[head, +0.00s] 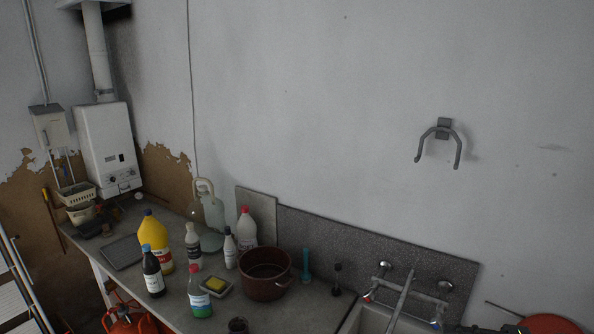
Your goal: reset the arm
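Neither of my grippers and no part of my arms shows in the head view. A large clear glass demijohn (211,222) stands upright at the back of the counter, against the wall. Bottles in front partly hide its lower part.
The counter (180,292) holds a yellow jug (155,240), several smaller bottles, a brown pot (265,273) and a dish with a yellow sponge (215,284). A sink tap (402,290) is at lower right. A grey two-pronged hook (443,129) sticks out from the otherwise bare wall.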

